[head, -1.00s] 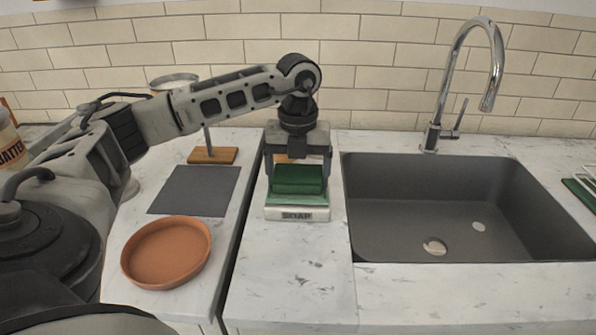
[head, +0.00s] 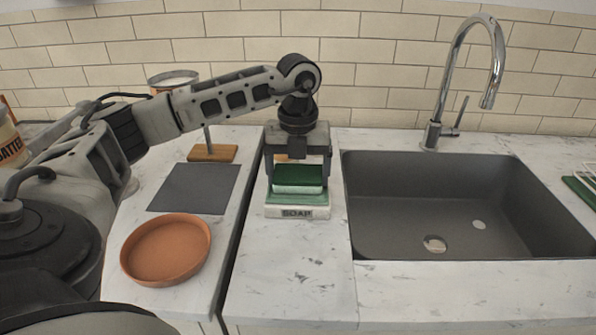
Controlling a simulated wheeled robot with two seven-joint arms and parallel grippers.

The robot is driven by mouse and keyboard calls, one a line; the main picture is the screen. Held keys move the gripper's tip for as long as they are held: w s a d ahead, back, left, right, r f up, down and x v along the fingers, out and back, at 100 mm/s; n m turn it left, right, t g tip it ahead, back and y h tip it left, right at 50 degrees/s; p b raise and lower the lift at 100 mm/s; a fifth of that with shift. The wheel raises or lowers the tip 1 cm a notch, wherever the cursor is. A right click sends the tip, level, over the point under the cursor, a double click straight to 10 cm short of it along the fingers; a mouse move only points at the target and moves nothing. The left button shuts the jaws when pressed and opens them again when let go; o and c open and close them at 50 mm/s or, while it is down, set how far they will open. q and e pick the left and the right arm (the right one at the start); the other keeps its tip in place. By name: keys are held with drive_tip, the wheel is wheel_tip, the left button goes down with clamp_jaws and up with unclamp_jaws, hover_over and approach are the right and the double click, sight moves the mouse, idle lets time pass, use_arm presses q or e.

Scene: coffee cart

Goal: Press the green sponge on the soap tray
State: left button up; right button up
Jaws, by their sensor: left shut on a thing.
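The green sponge (head: 298,174) is held by my left gripper (head: 298,172), one finger on each side of it. The sponge has a dark green upper part and a paler green band below it. It is directly over the soap tray (head: 297,213), a pale tray with "SOAP" on its front and a light green surface inside. The sponge's lower edge is at or just above that surface; I cannot tell whether they touch. My right gripper is not in view.
A grey sink (head: 440,205) with a chrome faucet (head: 470,80) is to the right. A dark grey mat (head: 194,188), a terracotta dish (head: 166,251) and a wooden block (head: 212,153) are to the left. The counter in front of the tray is clear.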

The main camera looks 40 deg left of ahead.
sight(299, 172)
use_arm(q)
drive_tip(key=shift+f, duration=0.1)
idle(0.3)
wheel_tip(299, 172, up, 7)
drive_tip(key=p, duration=0.6)
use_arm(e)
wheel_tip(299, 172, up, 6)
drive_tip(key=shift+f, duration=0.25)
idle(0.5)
